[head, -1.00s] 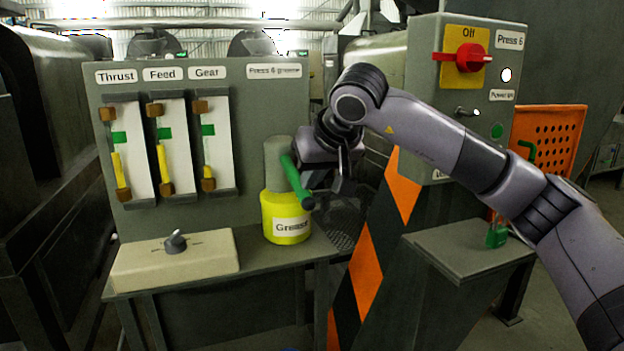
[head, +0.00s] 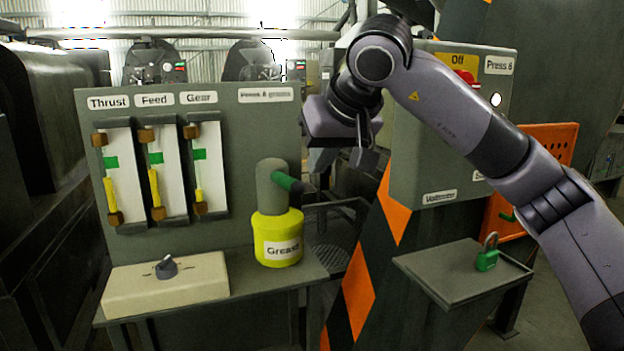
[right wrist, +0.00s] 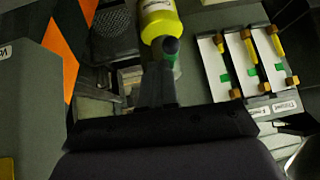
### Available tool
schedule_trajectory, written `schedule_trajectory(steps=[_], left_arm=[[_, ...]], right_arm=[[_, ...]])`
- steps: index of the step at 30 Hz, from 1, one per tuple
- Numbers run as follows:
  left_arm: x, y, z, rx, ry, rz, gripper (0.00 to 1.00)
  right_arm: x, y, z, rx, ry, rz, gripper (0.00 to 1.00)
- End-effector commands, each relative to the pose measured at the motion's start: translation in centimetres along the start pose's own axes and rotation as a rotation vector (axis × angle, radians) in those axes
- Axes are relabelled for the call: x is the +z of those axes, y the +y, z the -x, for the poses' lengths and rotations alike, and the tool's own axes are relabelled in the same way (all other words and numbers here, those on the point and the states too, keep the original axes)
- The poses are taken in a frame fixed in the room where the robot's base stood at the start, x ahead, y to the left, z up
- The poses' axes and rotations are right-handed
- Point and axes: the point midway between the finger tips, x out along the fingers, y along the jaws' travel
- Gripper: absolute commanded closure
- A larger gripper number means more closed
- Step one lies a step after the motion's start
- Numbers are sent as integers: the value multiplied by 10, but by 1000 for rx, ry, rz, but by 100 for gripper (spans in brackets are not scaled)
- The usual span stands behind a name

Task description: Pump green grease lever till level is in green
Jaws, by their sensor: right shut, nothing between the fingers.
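In the right wrist view, the lever's end (right wrist: 171,45) shows just beyond my right fingertips (right wrist: 157,82). The Thrust (head: 110,190), Feed (head: 156,188) and Gear (head: 198,192) gauges have yellow levels below their green marks. My left gripper is out of view.
A beige box (head: 200,280) with a grey selector knob (head: 166,267) sits on the bench left of the pot. The Press 6 cabinet (head: 425,160) and a striped post (head: 362,280) stand to the right. A green padlock (head: 487,257) lies on a side shelf (head: 450,272).

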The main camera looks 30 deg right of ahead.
Motion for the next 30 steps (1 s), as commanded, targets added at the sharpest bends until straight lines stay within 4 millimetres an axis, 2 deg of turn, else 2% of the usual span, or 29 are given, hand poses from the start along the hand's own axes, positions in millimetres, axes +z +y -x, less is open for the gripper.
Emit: schedule_trajectory(steps=[3, 9, 30], left_arm=[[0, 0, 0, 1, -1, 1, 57], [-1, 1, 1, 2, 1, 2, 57], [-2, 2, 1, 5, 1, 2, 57]], right_arm=[[-2, 0, 19, 0, 2, 0, 100], [-2, 0, 32, 0, 2, -1, 100], [-2, 0, 32, 0, 2, -2, 100]])
